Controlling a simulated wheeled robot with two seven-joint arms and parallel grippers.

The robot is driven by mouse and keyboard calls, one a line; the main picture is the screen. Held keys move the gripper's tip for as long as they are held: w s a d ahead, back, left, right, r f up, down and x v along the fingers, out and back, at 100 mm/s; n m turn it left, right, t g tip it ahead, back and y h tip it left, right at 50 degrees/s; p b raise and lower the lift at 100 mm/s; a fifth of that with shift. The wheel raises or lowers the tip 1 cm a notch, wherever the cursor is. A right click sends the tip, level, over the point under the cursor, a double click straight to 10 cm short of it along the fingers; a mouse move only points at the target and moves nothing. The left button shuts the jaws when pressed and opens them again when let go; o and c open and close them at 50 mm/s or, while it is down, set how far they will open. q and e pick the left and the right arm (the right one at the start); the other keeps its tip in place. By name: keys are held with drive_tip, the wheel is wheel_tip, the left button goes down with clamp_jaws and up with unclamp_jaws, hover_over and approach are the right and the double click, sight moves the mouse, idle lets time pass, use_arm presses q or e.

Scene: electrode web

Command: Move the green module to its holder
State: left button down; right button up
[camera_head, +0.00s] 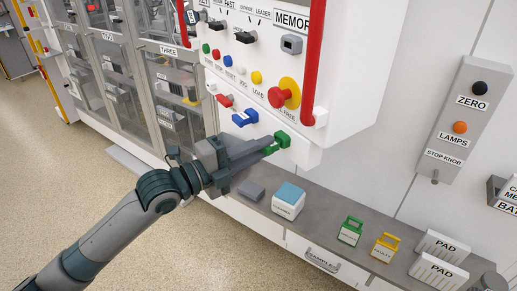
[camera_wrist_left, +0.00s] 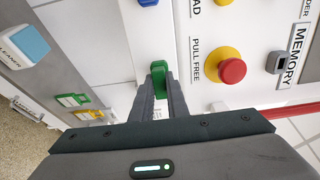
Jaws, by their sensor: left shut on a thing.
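The green module (camera_head: 281,139) is a small green block at the lower edge of the white control panel, right of a blue one. My left gripper (camera_head: 266,149) is shut on it; the fingers (camera_wrist_left: 160,100) close around its near end in the wrist view, where the green module (camera_wrist_left: 158,74) still touches or sits very close to the panel face. I cannot tell whether it is seated. A white box with a green frame on top (camera_head: 351,230) stands on the grey counter below; its label is too small to read. My right gripper is not in view.
A red push knob (camera_head: 280,96) and a red rail (camera_head: 314,60) are close to the gripper. On the counter stand a cleaner box (camera_head: 288,201), a yellow-framed box labelled faulty (camera_head: 385,247) and two pad blocks (camera_head: 438,270). The space in front of the counter is clear.

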use_arm(q)
drive_tip(key=shift+w+d, duration=0.25)
drive_tip(key=shift+d, duration=0.1)
drive_tip(key=c, duration=1.6)
unclamp_jaws()
drive_tip(key=shift+c, duration=0.2)
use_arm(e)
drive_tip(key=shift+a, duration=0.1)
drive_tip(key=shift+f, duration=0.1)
